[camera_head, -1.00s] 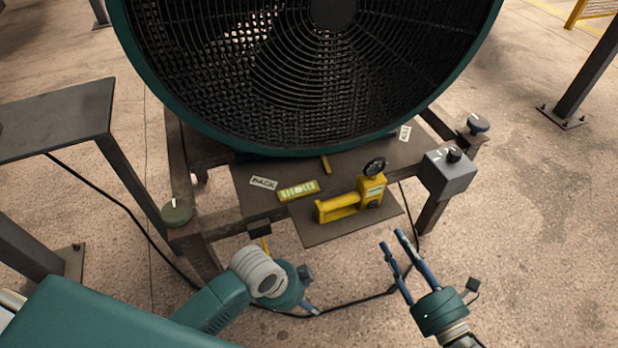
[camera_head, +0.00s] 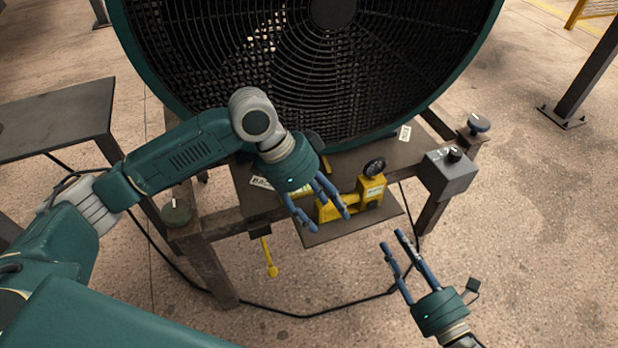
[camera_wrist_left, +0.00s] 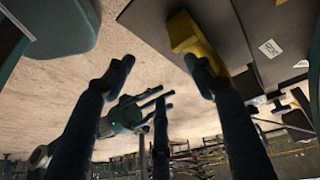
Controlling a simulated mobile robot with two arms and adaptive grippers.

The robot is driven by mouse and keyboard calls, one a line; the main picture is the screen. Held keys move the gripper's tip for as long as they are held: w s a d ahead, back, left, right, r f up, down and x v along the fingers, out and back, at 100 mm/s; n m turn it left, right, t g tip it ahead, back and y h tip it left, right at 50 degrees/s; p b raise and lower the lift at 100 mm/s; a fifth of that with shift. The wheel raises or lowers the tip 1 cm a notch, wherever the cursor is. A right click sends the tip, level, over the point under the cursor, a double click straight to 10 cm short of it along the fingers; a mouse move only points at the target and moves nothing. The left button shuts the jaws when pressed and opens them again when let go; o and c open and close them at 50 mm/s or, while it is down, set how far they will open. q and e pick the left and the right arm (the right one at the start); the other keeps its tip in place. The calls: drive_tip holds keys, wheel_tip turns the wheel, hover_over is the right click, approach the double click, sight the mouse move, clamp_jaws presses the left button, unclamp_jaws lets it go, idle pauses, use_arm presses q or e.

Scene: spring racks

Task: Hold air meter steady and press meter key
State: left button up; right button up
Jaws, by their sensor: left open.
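The yellow air meter (camera_head: 371,188) with a round black dial on top lies on the dark plate (camera_head: 390,211) in front of the fan. Its yellow handle side is partly hidden behind my left gripper's fingers; I cannot make out the meter key. My left gripper (camera_head: 331,222) is open and empty, its fingers at the left end of the meter. In the left wrist view a yellow part of the meter (camera_wrist_left: 194,42) shows beyond the right finger, not between the fingers. My right gripper (camera_head: 392,240) is open and empty, in front of and below the plate's right corner.
A large fan (camera_head: 330,75) with a green rim stands behind the plate. A grey box with a black knob (camera_head: 449,172) is right of the meter. A green knob (camera_head: 177,211) is on the left frame.

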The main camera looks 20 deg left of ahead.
sight(329, 206)
use_arm(q)
drive_tip(key=w+a+r+n, duration=0.3)
drive_tip(key=a+r, duration=0.1)
drive_tip(key=shift+y, duration=0.3)
drive_tip(key=x, duration=1)
drive_tip(key=shift+w+d+f, duration=0.1)
drive_tip(key=shift+w, duration=0.2)
clamp_jaws()
use_arm(e)
clamp_jaws()
idle(0.5)
